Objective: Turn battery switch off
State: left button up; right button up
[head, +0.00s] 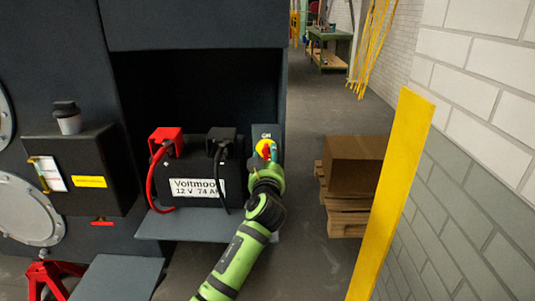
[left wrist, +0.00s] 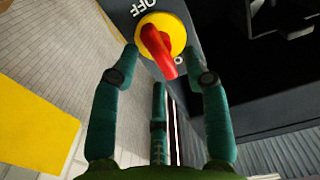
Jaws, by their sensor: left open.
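The battery switch (head: 263,147) is a yellow round plate with a red handle on a grey panel, right of the battery. In the left wrist view the red handle (left wrist: 158,47) stands out from the yellow plate (left wrist: 177,28). The letters OFF (left wrist: 143,7) show near the top; a partly hidden label starting with O shows beside the handle's lower end. My left gripper (left wrist: 160,64) is open, its fingers spread around and just short of the handle, with no clear grip on it. It covers part of the switch in the head view (head: 267,160). My right gripper is not in view.
The black battery (head: 197,187) with red and black terminal covers and cables stands on a grey shelf (head: 160,226), left of my arm. A yellow post (head: 395,190) and a carton (head: 355,163) on pallets stand at right. Floor between is clear.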

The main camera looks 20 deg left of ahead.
pick_arm(q)
jog(key=shift+x, duration=0.85)
grip_shut()
